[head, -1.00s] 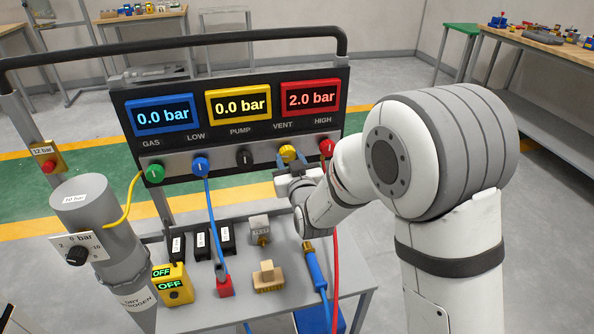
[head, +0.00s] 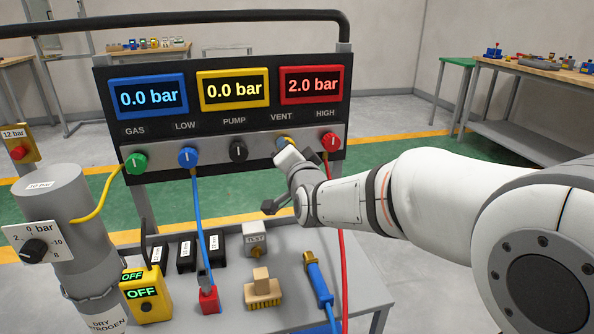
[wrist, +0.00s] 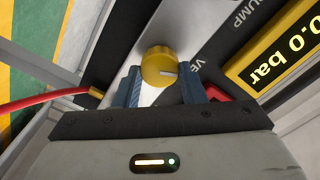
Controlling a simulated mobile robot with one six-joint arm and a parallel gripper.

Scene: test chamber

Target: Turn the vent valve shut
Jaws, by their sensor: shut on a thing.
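The vent valve is a yellow knob on the grey strip under the VENT label. In the head view only a sliver of the vent valve (head: 283,141) shows behind my gripper (head: 286,156). In the wrist view the yellow knob (wrist: 158,66) sits between the two blue fingertips of my gripper (wrist: 162,84), which is shut on it. A pale mark on the knob points right, towards the label. The panel's displays read 0.0 bar on the blue (head: 149,97), 0.0 bar on the yellow (head: 233,91) and 2.0 bar on the red (head: 312,86).
The red HIGH knob (head: 331,142) is close to the right of my gripper, with a red hose (head: 344,255) hanging below. The black PUMP knob (head: 238,151) is to the left. The bench below holds a brush (head: 263,290), a test block (head: 255,239) and a blue-handled tool (head: 318,280).

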